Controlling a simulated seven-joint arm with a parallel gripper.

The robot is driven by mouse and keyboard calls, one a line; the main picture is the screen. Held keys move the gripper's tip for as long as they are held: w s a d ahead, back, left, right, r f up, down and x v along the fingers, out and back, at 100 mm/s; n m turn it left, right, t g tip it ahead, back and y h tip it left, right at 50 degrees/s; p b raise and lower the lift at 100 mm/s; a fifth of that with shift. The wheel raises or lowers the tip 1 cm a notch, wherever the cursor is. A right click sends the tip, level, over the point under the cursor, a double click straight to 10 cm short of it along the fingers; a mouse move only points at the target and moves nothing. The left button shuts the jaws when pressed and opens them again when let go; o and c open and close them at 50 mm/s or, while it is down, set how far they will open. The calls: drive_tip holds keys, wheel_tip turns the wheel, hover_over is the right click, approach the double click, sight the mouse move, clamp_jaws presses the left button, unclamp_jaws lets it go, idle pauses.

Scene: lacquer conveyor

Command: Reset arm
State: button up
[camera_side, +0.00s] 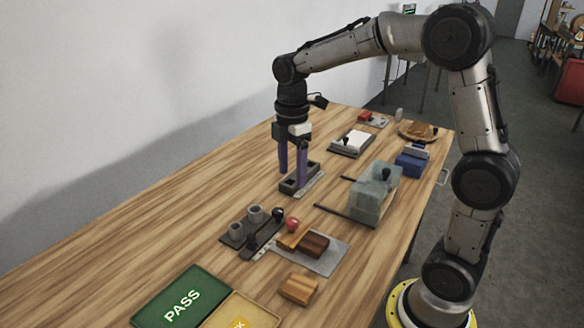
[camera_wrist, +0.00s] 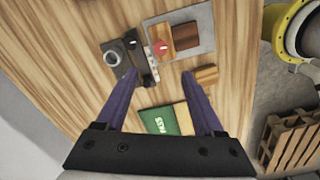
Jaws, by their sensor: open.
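My gripper (camera_side: 293,168) is open with nothing between its two purple fingers. In the side view it hangs pointing down above a dark slotted tray (camera_side: 301,178) near the middle of the wooden table (camera_side: 165,222). In the wrist view the open fingers (camera_wrist: 160,85) spread over the table, with a dark fixture (camera_wrist: 122,58) holding grey cups beyond the left finger. Whether a fingertip touches the tray cannot be told.
A green PASS mat (camera_side: 181,300) and yellow mat (camera_side: 245,312) lie at the front. Wooden blocks (camera_side: 299,289) and a red-knobbed piece (camera_side: 292,226) sit nearby. A grey-green box (camera_side: 374,192), blue box (camera_side: 411,163) and round wooden plate (camera_side: 419,133) stand right. The left tabletop is clear.

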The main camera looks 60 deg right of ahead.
drive_tip(key=shift+r, duration=0.15)
drive_tip(key=s+a+r+m+t, duration=0.1)
drive_tip(key=s+a+r+t, duration=0.25)
drive_tip(key=s+r, duration=0.55)
drive_tip(key=s+a+f+m+t, duration=0.2)
drive_tip(key=s+f+m, duration=0.4)
drive_tip(key=s+m, duration=0.5)
drive_tip(key=shift+m, duration=0.8)
